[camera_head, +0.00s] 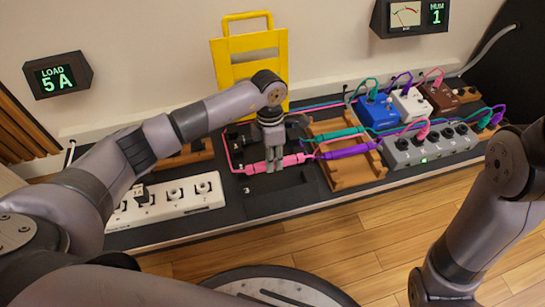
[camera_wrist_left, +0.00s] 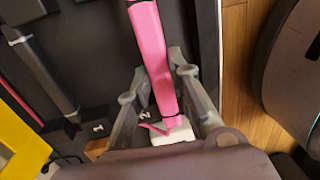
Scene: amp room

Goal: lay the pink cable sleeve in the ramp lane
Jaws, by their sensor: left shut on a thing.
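The pink cable sleeve (camera_head: 293,160) lies roughly level over the dark board, left of the wooden ramp (camera_head: 352,178). My left gripper (camera_head: 270,163) points down and is shut on this sleeve. In the left wrist view the pink sleeve (camera_wrist_left: 150,45) runs between the two fingers. A teal sleeve (camera_head: 340,134) and a purple sleeve (camera_head: 350,151) lie across the ramp. The pink sleeve is nearer the front than the teal one and apart from the ramp's slats. My right arm shows at the right, but its gripper is out of view.
A white power strip (camera_head: 196,194) lies at the left. A yellow frame (camera_head: 250,60) stands behind my left arm. Blue (camera_head: 373,112), white (camera_head: 410,104) and brown pedals (camera_head: 440,97) and a grey unit (camera_head: 430,146) are cabled right of the ramp. The front board strip is clear.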

